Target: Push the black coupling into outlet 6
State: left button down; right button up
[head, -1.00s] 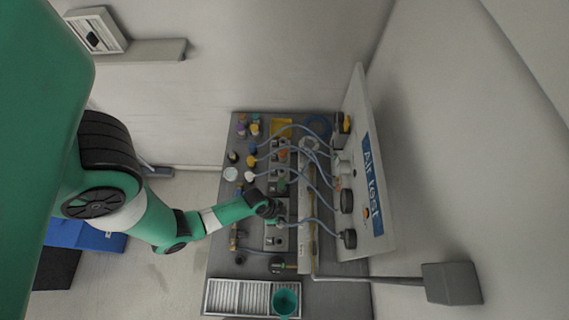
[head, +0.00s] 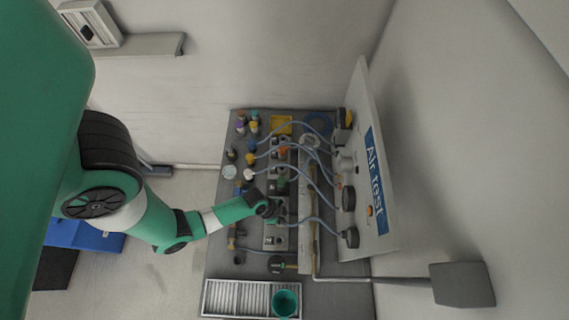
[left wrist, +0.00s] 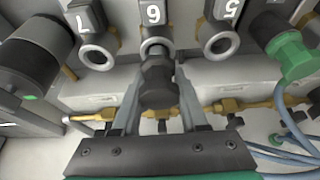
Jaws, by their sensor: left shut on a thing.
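My left gripper (left wrist: 158,110) is shut on the black coupling (left wrist: 157,82), which shows between its fingers in the left wrist view. The coupling's far end is at outlet 6 (left wrist: 152,44), in line with its ring; I cannot tell how deep it sits. Outlet 7 (left wrist: 97,50) and outlet 5 (left wrist: 218,38) stand on either side with bare metal rings. In the head view my left gripper (head: 274,211) is over the outlet block (head: 277,240), and the coupling is too small to make out there. My right gripper is not in view.
A green coupling (left wrist: 288,55) with a blue hose sits to the right of outlet 5. Brass fittings (left wrist: 230,105) run behind the fingers. Blue hoses cross to the Air test panel (head: 366,170).

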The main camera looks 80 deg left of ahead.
pick_arm(q)
jog(key=shift+f+b, duration=0.9)
jog(key=shift+f, duration=0.25)
jog(key=shift+c, duration=1.8)
grip_release()
jog(key=shift+r, duration=0.15)
jog(key=p+v, duration=0.9)
jog(key=v, duration=0.2)
jog(key=shift+r, duration=0.3)
jog(key=shift+s, duration=0.15)
